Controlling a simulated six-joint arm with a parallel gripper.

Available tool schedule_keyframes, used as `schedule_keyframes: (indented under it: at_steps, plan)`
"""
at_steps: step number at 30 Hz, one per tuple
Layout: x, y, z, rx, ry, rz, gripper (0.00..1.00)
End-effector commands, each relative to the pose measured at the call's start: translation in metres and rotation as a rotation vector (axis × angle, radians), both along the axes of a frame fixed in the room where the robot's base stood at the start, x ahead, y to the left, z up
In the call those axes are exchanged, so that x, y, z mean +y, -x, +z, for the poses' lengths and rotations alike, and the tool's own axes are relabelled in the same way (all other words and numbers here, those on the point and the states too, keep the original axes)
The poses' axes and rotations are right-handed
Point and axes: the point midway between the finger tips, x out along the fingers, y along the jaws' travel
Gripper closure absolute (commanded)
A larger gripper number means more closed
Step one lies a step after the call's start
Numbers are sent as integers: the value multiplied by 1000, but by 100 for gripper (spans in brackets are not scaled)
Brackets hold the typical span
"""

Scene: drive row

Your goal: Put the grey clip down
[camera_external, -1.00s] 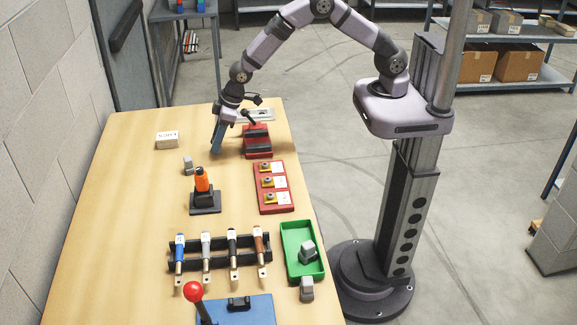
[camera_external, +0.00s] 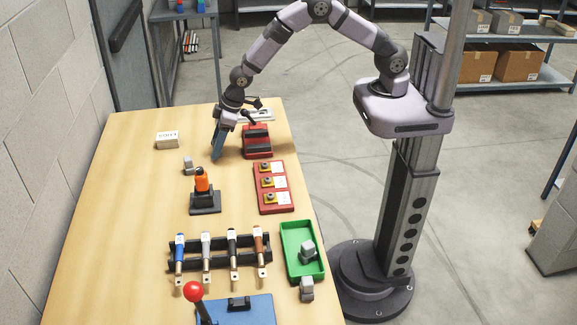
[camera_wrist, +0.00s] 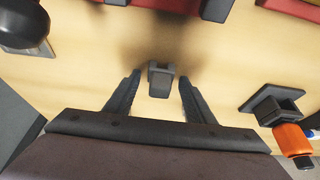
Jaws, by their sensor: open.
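In the wrist view a small grey clip (camera_wrist: 160,82) lies between the two fingers of my gripper (camera_wrist: 158,92), with a gap on either side. It appears to be on the wooden table. My gripper is open.
The orange-handled tool (camera_external: 202,180) stands in a black holder, also in the wrist view (camera_wrist: 288,135). A red block (camera_external: 257,141) is close right of my gripper. A red tray (camera_external: 262,202), a rack of handled tools (camera_external: 180,265) and a white labelled box (camera_external: 167,140) share the table. The left side is bare.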

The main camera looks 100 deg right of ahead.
Motion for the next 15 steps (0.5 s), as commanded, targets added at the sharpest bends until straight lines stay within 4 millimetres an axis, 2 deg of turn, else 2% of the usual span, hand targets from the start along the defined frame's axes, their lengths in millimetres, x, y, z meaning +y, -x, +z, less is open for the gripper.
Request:
schedule_keyframes:
  at_steps: [8,15]
  plan:
    - [0,5,17,-4,0,0,51]
    - [0,18,50,-5,0,0,51]
